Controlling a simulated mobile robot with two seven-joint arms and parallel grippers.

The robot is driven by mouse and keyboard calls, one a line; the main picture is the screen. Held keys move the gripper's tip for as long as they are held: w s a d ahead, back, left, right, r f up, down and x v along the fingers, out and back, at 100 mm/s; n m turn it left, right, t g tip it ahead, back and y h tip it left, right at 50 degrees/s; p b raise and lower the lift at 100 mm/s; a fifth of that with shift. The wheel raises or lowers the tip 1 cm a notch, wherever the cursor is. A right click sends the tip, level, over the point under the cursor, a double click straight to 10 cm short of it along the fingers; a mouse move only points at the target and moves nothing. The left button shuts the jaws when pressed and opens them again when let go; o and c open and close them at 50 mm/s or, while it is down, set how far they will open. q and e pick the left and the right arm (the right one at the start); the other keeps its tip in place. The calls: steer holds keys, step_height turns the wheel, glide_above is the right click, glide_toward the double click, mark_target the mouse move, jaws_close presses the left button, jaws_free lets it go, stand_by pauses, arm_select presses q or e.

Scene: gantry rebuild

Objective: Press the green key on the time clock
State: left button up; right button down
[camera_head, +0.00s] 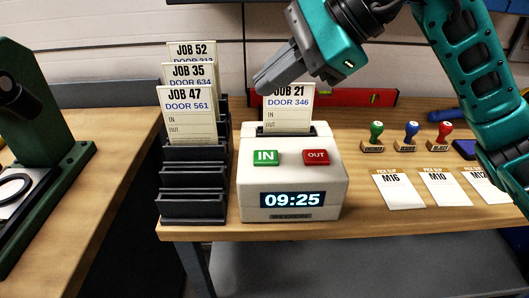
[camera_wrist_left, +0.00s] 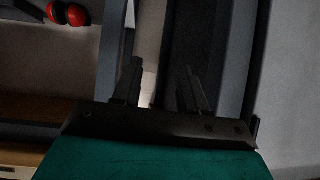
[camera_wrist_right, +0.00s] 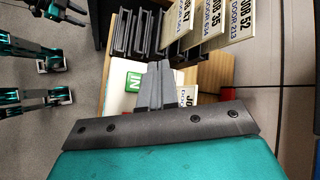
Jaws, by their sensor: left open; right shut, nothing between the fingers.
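The white time clock (camera_head: 290,180) stands on the wooden bench, its display reading 09:25. Its green IN key (camera_head: 265,157) is on the left of the top face and the red OUT key (camera_head: 316,157) is on the right. A JOB 21 card (camera_head: 287,118) stands in its slot. My right gripper (camera_head: 262,84) is shut and empty, above and behind the clock, covering part of the card's top. In the right wrist view the green key (camera_wrist_right: 134,84) shows just left of the shut fingers (camera_wrist_right: 155,72). My left gripper (camera_wrist_left: 160,85) is open and empty, away from the clock.
A black card rack (camera_head: 193,180) with JOB 52, 35 and 47 cards stands left of the clock. A dark green machine (camera_head: 45,150) stands at the far left.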

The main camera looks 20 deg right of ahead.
steer(key=b, duration=0.6)
glide_above(272, 157)
step_height(272, 157, down, 8)
steer(key=shift+f+b, duration=0.4)
arm_select(q)
steer(key=w+d+f, duration=0.1)
steer(key=d+f+h, duration=0.1)
steer(key=shift+w+d+f, duration=0.2)
steer(key=shift+w+f, duration=0.15)
steer(key=shift+s+f, duration=0.25)
arm_select(e)
steer(key=shift+f, duration=0.1)
stand_by(0.7)
arm_select(q)
steer(key=shift+w+f+b, duration=0.1)
steer(key=shift+f+b, duration=0.4)
steer(key=shift+b, duration=0.05)
arm_select(e)
steer(key=shift+f, duration=0.35)
